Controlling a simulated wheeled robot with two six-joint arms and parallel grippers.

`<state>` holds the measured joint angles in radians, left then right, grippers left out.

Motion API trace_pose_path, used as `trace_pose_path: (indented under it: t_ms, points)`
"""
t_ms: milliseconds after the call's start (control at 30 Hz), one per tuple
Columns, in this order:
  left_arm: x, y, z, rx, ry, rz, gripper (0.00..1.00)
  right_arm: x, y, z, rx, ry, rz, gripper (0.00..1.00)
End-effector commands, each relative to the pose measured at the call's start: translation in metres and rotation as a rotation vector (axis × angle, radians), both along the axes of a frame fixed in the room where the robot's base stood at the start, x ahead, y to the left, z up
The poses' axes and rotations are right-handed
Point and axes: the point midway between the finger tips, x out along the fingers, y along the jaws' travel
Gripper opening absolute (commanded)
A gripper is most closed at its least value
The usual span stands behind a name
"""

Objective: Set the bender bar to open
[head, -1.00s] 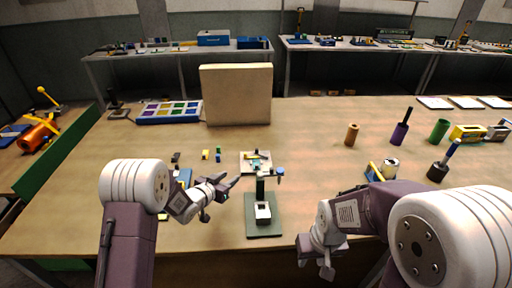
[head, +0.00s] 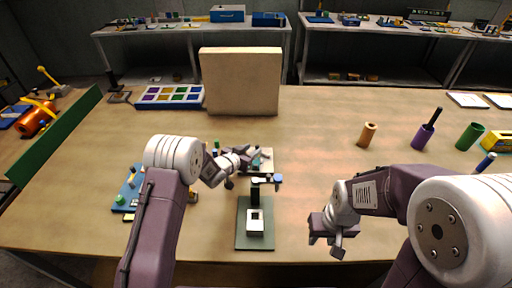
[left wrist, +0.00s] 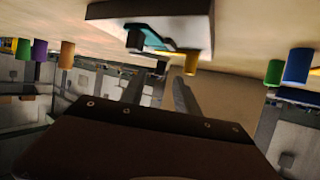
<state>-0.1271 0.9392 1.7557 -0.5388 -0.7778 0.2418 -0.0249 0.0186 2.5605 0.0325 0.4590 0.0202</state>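The bender is a small cream plate (head: 267,155) on the table, in front of the tan block. A teal bar (left wrist: 152,39) shows on it in the left wrist view, which looks upside down, with a yellow peg (left wrist: 182,62) near one end. My left gripper (head: 254,153) is at the plate and partly covers it in the head view. Its two fingers (left wrist: 160,82) are apart, with nothing clearly between them, close to the yellow peg. I cannot tell whether they touch it. My right gripper (head: 326,245) hangs open and empty near the front edge.
A green stand (head: 254,239) with a white block is close in front of the plate. A tan upright block (head: 240,82) stands behind it. A blue tray (head: 127,190) lies left, partly behind my left arm. Orange (head: 367,134) and purple (head: 423,136) cylinders stand right.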

Motion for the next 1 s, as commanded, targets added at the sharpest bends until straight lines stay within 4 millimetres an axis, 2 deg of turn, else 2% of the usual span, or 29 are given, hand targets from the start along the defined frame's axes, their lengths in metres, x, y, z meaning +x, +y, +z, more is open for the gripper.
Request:
trace_pose_path:
  t_ms: [200, 533, 567, 667, 700, 1000]
  points:
    - [0.024, -0.014, -0.011, 0.000, 0.000, 0.000, 0.37, 0.000, 0.000, 0.002, 0.000, 0.000, 0.000, 0.37]
    - [0.029, -0.017, -0.014, 0.000, 0.001, 0.000, 0.37, 0.000, 0.000, 0.002, 0.000, 0.000, 0.000, 0.37]
    - [0.029, -0.017, -0.014, 0.000, 0.001, 0.000, 0.32, 0.000, 0.000, 0.002, 0.000, 0.000, 0.000, 0.37]
    - [0.029, -0.017, -0.014, -0.001, 0.000, 0.000, 0.04, 0.000, 0.000, 0.002, 0.000, 0.000, 0.000, 0.37]
    - [0.029, -0.017, -0.014, -0.001, 0.000, 0.000, 0.00, 0.000, 0.000, 0.002, 0.000, 0.000, 0.000, 0.37]
    - [0.030, -0.016, -0.012, 0.002, -0.001, -0.025, 0.00, 0.000, 0.000, 0.006, 0.000, 0.000, 0.000, 0.37]
